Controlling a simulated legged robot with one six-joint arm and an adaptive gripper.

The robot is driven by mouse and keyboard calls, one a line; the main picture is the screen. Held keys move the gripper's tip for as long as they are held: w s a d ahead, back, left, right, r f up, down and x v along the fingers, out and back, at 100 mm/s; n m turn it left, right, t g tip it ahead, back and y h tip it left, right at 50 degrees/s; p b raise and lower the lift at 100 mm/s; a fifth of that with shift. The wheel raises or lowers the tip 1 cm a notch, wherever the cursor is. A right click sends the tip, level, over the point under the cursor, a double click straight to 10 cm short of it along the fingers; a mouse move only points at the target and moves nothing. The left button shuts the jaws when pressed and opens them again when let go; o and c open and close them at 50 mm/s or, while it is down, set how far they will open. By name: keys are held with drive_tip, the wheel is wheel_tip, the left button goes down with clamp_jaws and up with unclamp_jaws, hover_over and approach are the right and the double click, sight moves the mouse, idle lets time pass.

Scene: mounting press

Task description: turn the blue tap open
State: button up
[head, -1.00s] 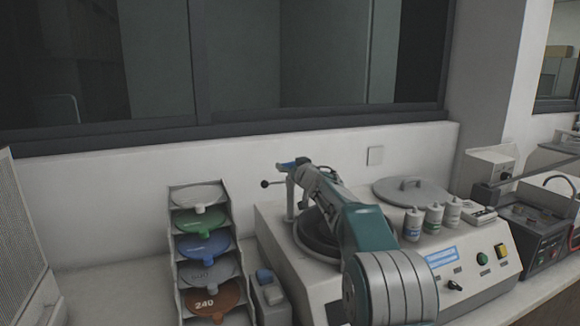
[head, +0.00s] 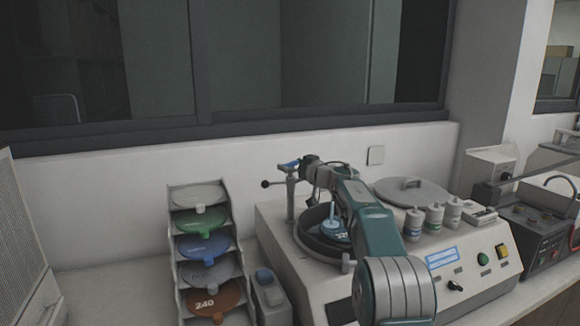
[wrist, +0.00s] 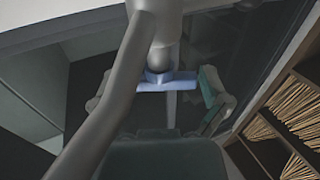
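The blue tap (head: 290,164) sits on top of a grey post at the back left of the machine. In the wrist view its blue cross handle (wrist: 168,82) is between my two fingers, with a grey spout passing in front. My gripper (head: 305,166) is at the right side of the tap in the head view. In the wrist view my gripper (wrist: 152,92) has its fingers apart, one on each side of the handle. The right finger is very near the handle's end; contact cannot be told. The left finger is partly hidden by the spout.
The machine's round bowl (head: 323,243) lies under my arm, with a light-blue part in it. A rack of coloured discs (head: 203,246) stands at the left. Several small bottles (head: 433,219) and a grey lid (head: 411,192) stand to the right.

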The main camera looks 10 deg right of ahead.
idle(0.3)
drive_tip(key=v, duration=1.2)
drive_tip(key=shift+f, duration=0.15)
